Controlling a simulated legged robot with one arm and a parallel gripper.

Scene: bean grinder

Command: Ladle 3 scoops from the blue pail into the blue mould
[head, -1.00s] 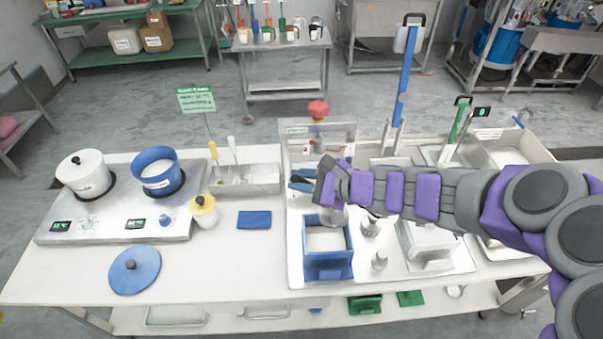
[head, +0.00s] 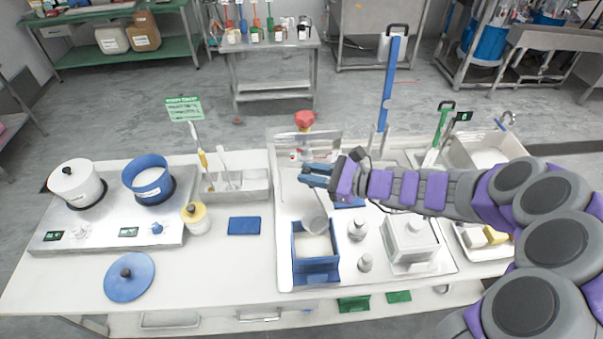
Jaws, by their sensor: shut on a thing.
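The blue pail (head: 148,181) stands uncovered on the hot plate at the left, with pale contents inside. The blue mould (head: 316,268) sits on the white tray right of centre, and its inside looks pale. My gripper (head: 317,176) is behind and above the mould, shut on what looks like the ladle. The ladle's grey metal bowl (head: 314,221) hangs below the gripper, over the mould's back edge, and looks tilted. Its handle is mostly hidden by the gripper, and I cannot see whether the bowl holds anything.
A white pot (head: 76,184) shares the hot plate (head: 108,232). Metal weights (head: 357,229) and a white box (head: 411,240) stand right of the mould.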

